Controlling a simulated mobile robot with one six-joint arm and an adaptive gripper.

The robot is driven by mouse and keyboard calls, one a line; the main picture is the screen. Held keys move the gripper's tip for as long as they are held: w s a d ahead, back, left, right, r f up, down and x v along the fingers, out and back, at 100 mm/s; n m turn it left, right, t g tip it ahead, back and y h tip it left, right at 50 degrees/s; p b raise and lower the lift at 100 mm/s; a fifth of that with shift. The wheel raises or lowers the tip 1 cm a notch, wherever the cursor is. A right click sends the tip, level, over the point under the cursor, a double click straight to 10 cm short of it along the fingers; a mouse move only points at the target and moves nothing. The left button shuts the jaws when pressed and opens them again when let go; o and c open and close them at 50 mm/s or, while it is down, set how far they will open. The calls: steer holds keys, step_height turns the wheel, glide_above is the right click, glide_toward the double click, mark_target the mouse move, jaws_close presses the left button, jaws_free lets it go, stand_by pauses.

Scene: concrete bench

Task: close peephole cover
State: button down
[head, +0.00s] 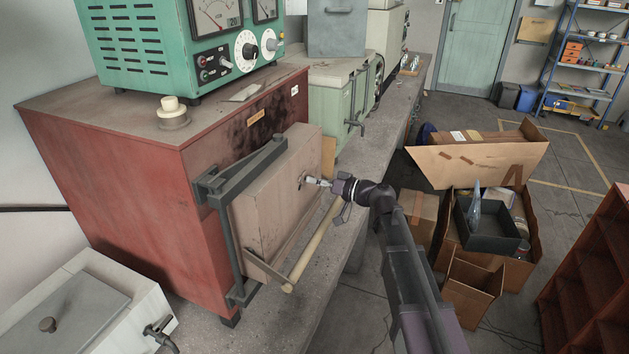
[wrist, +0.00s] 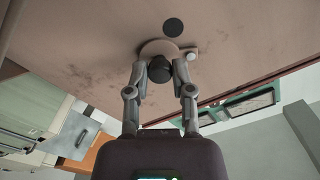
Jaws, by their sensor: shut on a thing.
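The red furnace (head: 110,170) stands on the bench with its thick pinkish door (head: 275,190) shut against its front. In the wrist view, the round peephole cover (wrist: 153,46) lies flat on the door, with a dark knob (wrist: 160,70) on it. The peephole (wrist: 173,27) shows as a dark round hole beside the cover, apparently uncovered. My gripper (head: 310,181) is at the door face, its fingers shut on the knob from both sides. In the head view the cover is small and mostly hidden by my fingers.
A small pale peg (wrist: 191,55) sits beside the cover. A wooden-handled bar (head: 315,242) crosses the door's front below my gripper, and a dark hinge frame (head: 228,230) stands at its left. Open cardboard boxes (head: 472,290) are on the floor at right.

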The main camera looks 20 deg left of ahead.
mark_target(299, 188)
steer(key=m, duration=0.2)
steer(key=s+f+m, duration=0.1)
steer(key=m, duration=0.1)
steer(key=m+b, duration=0.1)
steer(key=m, duration=0.1)
steer(key=shift+s+f, duration=0.15)
steer(key=m, duration=0.2)
steer(key=s+m, duration=0.1)
steer(key=m, duration=0.3)
steer(key=shift+s+a+f+m, duration=0.15)
steer(key=shift+s+m, duration=0.1)
steer(key=shift+m, duration=0.15)
steer(key=shift+c, duration=2.4)
jaws_free()
steer(key=s+d, duration=0.1)
steer(key=d, duration=1.1)
